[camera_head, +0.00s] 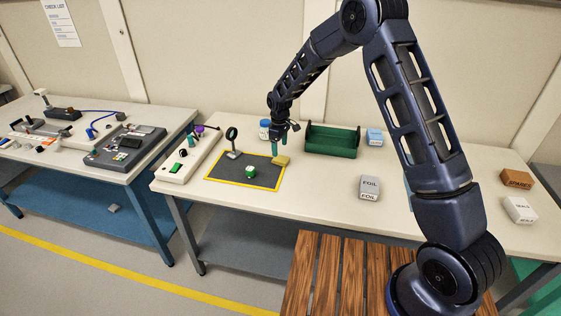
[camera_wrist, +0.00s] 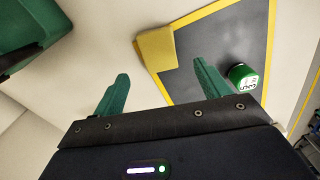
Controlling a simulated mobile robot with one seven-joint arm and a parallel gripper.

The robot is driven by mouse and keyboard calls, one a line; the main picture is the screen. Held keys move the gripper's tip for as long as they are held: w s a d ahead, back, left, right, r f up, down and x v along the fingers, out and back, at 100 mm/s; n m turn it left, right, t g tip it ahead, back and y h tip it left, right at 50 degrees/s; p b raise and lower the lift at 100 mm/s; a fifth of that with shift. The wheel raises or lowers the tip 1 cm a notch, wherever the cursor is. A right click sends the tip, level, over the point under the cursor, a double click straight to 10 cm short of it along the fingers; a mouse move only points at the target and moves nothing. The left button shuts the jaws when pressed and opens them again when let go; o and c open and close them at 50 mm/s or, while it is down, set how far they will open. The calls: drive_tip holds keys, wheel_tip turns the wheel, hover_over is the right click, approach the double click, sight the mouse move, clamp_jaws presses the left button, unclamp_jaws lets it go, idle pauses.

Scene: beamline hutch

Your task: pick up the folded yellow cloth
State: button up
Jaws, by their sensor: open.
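The folded yellow cloth (camera_head: 281,160) lies at the far right corner of a yellow-bordered grey mat (camera_head: 235,172) on the white table. In the wrist view the cloth (camera_wrist: 157,49) lies across the mat's border and partly on the bare tabletop. My gripper (camera_head: 279,146) is just above and behind the cloth in the head view. Its green fingers (camera_wrist: 155,85) are spread apart with nothing between them. The cloth is ahead of the fingertips in the wrist view, and they look apart from it.
A green can (camera_head: 250,171) and a round lens stand (camera_head: 232,140) stand on the mat. A green open bin (camera_head: 332,140) is close to the right. A blue-lidded jar (camera_head: 265,129) stands behind. A foil box (camera_head: 369,188) is further right, with bare tabletop around it.

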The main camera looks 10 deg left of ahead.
sight(281, 158)
drive_tip(key=shift+d+f, duration=0.2)
drive_tip(key=shift+f, duration=2.8)
drive_tip(key=shift+c, duration=0.2)
drive_tip(key=c, duration=1)
